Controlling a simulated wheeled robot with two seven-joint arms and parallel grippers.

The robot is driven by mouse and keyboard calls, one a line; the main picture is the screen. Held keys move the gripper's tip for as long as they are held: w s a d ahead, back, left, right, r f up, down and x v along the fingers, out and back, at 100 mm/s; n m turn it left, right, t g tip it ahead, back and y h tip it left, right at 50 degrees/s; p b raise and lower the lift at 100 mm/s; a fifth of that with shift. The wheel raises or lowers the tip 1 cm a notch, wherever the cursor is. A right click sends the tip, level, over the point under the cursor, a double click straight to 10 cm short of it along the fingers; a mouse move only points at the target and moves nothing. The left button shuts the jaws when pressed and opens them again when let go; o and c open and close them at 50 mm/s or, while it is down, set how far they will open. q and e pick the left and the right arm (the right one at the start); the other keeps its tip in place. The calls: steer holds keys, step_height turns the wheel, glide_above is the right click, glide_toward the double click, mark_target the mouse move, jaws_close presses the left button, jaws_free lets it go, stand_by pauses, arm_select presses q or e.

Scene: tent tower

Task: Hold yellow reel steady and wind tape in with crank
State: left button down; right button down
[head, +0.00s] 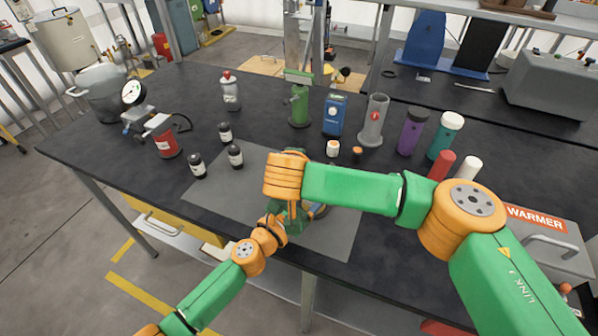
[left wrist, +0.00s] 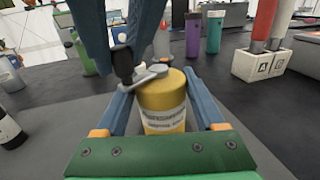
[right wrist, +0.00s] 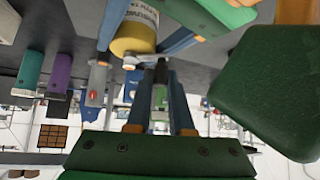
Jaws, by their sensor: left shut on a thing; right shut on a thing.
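The yellow reel (left wrist: 160,98), an upright cylinder with a white label, stands between the blue fingers of my left gripper (left wrist: 160,84), which is shut on its sides. A grey crank arm (left wrist: 150,75) lies across the reel's top and ends in a dark knob (left wrist: 123,66). My right gripper (right wrist: 161,74) is shut on this knob, its fingers coming down from above in the left wrist view. The reel (right wrist: 133,38) also shows in the right wrist view. In the head view my arms hide the reel and crank. I cannot make out the tape.
A grey mat (head: 338,232) lies under the work area. Behind are a green device (head: 299,105), a blue box (head: 335,115) and a grey cylinder (head: 375,120). A warmer box (head: 545,240) stands at right.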

steer(key=shift+w+m+h, duration=0.25)
steer(key=shift+m+h, duration=0.25)
steer(key=shift+m, duration=0.2)
steer(key=c, duration=0.8)
jaws_free()
